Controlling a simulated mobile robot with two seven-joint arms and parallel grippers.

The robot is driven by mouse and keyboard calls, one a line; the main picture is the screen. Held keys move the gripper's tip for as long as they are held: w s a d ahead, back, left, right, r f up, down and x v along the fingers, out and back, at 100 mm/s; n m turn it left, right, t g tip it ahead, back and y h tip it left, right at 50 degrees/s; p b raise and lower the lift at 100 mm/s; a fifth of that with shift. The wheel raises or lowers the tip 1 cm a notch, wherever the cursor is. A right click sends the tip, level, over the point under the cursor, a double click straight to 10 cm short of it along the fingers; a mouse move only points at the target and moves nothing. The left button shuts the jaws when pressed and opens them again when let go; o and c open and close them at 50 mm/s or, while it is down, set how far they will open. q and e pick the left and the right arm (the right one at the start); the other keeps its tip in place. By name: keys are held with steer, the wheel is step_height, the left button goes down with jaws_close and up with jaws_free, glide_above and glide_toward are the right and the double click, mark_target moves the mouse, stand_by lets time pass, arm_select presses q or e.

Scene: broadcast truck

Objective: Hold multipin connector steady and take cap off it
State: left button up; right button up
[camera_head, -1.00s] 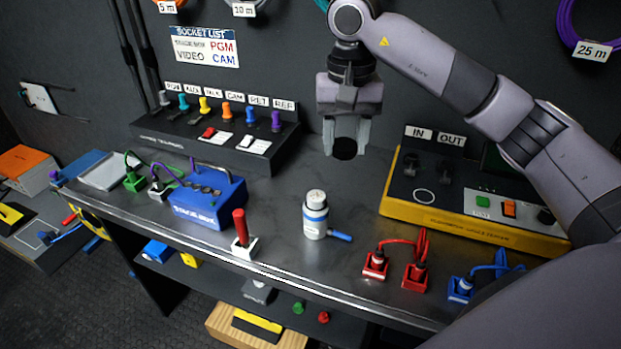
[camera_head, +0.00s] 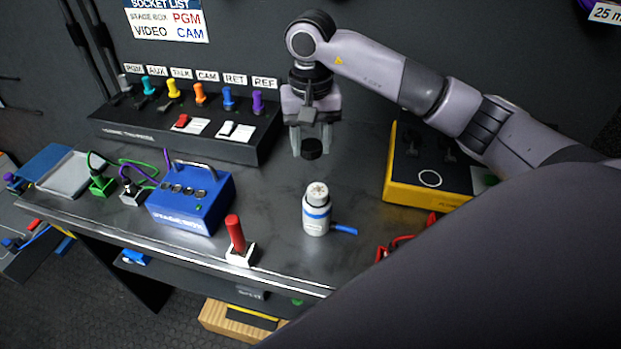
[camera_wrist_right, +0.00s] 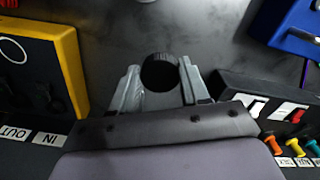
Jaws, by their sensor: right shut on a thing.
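The multipin connector (camera_head: 316,212) is a white cylinder with a blue band. It stands upright on the dark bench in the head view, with its top uncovered and small pin-like marks on it. A short blue piece (camera_head: 343,229) sticks out at its right side near the base. My right gripper (camera_head: 311,145) is shut on a round black cap (camera_head: 312,149). It holds the cap in the air behind and above the connector, apart from it. The cap also shows between the fingers in the right wrist view (camera_wrist_right: 160,72). My left gripper is not in view.
A blue stage box (camera_head: 190,205) stands left of the connector, and a red handle in a white base (camera_head: 237,240) stands front left. A panel with coloured plugs (camera_head: 185,130) is at the back. A yellow-edged IN/OUT unit (camera_head: 420,195) is right.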

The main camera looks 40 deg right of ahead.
step_height(320, 180, down, 10)
steer(key=shift+f, duration=0.25)
stand_by(0.3)
steer(key=shift+f, duration=0.2)
steer(key=o, duration=1.2)
steer(key=shift+r, duration=0.1)
steer(key=shift+r+p, duration=0.2)
steer(key=shift+p, duration=0.1)
step_height(320, 180, up, 12)
steer(key=shift+f+b, duration=0.1)
steer(key=shift+b, duration=0.5)
